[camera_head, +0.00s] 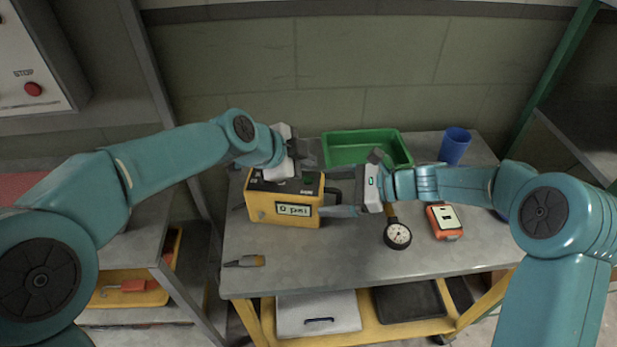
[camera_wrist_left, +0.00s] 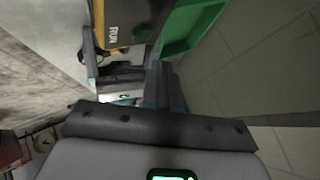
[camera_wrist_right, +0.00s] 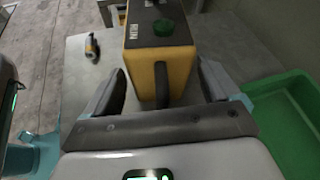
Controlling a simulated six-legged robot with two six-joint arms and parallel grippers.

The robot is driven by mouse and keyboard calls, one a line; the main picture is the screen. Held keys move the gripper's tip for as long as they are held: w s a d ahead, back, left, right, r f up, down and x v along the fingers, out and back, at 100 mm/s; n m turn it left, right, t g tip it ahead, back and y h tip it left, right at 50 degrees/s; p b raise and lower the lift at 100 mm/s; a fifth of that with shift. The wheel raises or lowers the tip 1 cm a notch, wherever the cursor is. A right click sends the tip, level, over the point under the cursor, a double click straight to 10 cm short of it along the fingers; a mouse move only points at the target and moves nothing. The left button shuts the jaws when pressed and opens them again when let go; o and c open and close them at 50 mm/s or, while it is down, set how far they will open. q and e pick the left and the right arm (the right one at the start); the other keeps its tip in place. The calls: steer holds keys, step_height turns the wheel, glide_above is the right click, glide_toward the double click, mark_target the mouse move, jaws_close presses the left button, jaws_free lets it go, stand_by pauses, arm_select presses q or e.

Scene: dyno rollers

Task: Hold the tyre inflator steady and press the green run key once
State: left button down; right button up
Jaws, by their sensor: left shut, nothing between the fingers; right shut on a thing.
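The tyre inflator (camera_head: 284,210) is a yellow box with a dark top, upright on the bench, its front display reading 0 psi. The green run key (camera_wrist_right: 163,27) stands up on its top; the RUN label shows in the left wrist view (camera_wrist_left: 113,33). My right gripper (camera_head: 338,191) is shut on the inflator's right end, one finger along each side, with a dark handle (camera_wrist_right: 163,85) between the fingers. My left gripper (camera_head: 311,160) is shut and empty, above the inflator's top near the key. I cannot tell whether it touches the key.
An empty green tray (camera_head: 366,149) lies behind the inflator. A blue cup (camera_head: 454,146), an orange meter (camera_head: 444,221) and a dial gauge (camera_head: 397,235) are to the right. A yellow-handled tool (camera_head: 246,261) lies front left. The bench's front middle (camera_head: 330,260) is clear.

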mark_target(306, 181)
arm_select(q)
steer(key=shift+f, duration=0.8)
steer(key=shift+f, duration=0.1)
arm_select(e)
steer(key=shift+f, duration=0.1)
stand_by(1.3)
arm_select(q)
steer(key=shift+f, duration=0.3)
steer(key=shift+f, duration=0.35)
stand_by(0.7)
steer(key=shift+r, duration=0.75)
steer(key=shift+r, duration=0.1)
steer(key=shift+r, duration=2.45)
